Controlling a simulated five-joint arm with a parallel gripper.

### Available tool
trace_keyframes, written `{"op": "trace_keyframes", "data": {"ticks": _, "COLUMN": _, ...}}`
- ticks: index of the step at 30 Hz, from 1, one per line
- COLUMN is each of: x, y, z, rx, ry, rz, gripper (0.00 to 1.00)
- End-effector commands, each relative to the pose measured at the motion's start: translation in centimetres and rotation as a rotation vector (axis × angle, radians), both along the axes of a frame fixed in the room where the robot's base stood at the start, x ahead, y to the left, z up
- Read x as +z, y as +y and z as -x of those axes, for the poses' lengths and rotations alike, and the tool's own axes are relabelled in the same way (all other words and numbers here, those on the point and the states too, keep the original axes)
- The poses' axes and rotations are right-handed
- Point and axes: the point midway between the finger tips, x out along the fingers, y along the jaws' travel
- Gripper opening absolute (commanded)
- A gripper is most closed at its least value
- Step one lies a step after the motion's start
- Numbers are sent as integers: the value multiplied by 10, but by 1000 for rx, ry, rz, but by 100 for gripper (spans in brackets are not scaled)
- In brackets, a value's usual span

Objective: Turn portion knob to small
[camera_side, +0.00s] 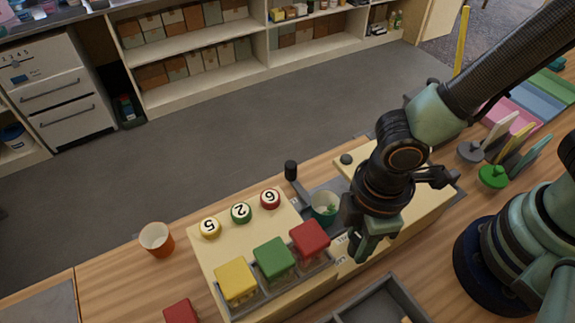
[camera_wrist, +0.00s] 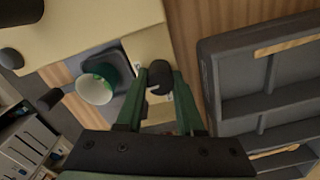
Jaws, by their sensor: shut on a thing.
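The portion knob (camera_wrist: 158,74) is a dark round knob on the front of the cream dispenser (camera_wrist: 95,22). In the wrist view it sits between the two green fingers of my gripper (camera_wrist: 160,82), which is shut on it. In the side view my gripper (camera_side: 372,247) points down at the dispenser's front edge and hides the knob. Small white labels (camera_side: 342,259) show on the dispenser's front, too small to read. The knob's setting cannot be told.
Yellow (camera_side: 236,280), green (camera_side: 273,258) and red (camera_side: 309,238) lidded boxes sit left of my gripper. A grey divided tray (camera_side: 372,307) lies in front. An orange cup (camera_side: 156,240) stands far left.

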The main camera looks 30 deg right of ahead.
Motion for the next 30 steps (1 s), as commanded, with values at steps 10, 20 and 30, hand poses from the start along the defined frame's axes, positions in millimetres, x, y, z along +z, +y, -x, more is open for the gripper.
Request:
{"op": "trace_keyframes", "data": {"ticks": 10, "x": 1, "y": 0, "z": 0, "rx": -73, "ry": 0, "rz": 1, "gripper": 0}}
{"op": "trace_keyframes", "data": {"ticks": 20, "x": 1, "y": 0, "z": 0, "rx": -76, "ry": 0, "rz": 0, "gripper": 0}}
{"op": "trace_keyframes", "data": {"ticks": 30, "x": 0, "y": 0, "z": 0, "rx": -74, "ry": 0, "rz": 0, "gripper": 66}}
